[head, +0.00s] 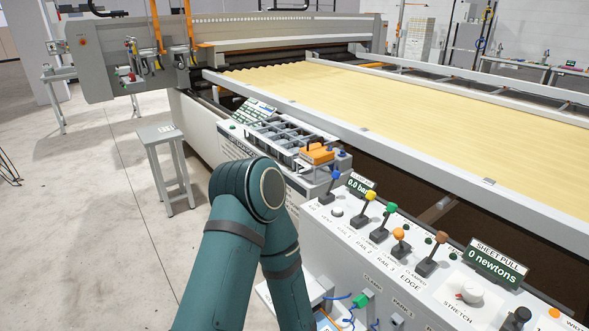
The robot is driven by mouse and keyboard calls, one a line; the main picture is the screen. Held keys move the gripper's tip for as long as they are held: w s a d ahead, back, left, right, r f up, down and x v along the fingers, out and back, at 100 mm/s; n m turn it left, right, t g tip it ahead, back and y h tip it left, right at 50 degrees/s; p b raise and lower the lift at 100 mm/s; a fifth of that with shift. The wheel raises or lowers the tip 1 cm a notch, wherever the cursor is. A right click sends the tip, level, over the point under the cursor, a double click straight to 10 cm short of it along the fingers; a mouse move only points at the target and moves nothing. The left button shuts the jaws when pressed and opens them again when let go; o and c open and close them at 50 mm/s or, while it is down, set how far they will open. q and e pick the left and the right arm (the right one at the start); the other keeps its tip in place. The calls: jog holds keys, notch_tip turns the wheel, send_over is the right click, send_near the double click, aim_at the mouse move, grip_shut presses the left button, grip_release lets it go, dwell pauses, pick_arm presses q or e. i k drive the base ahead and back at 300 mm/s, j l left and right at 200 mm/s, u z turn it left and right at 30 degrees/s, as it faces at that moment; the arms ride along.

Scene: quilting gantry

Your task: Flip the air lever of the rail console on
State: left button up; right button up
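The white rail console (325,228) stands at the lower right with a row of levers on its sloped top. The blue-knobbed lever (334,182) is at the row's far left end, beside a small green display (361,186) reading 0.0 bar. A label by its base seems to read VENT; the small print is hard to read. Yellow (370,196), green (391,209), orange (399,234) and brown (442,238) levers follow to the right. One of my teal arms rises from the bottom, its bent elbow left of the console. Neither gripper shows.
A SHEET PULL display (496,262) reads 0 newtons, above a STRETCH knob (470,292). Behind the console lies the long frame with yellow fabric (400,110). A grey tray (280,140) and orange-topped object (317,153) sit beyond the elbow. A stool (160,135) stands left; floor there is open.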

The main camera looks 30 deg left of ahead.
aim_at(336, 174)
jog(key=l+u, duration=0.1)
jog(key=u, duration=0.65)
jog(key=i+j+z, duration=0.1)
jog(key=z, duration=0.25)
jog(key=i+j+z, duration=0.1)
jog(key=j+z, duration=0.15)
jog(key=z, duration=0.15)
jog(key=j+z, duration=0.35)
jog(key=i+j+z, duration=0.15)
jog(key=j, duration=0.3)
jog(key=j+z, duration=0.15)
jog(key=j, duration=1.15)
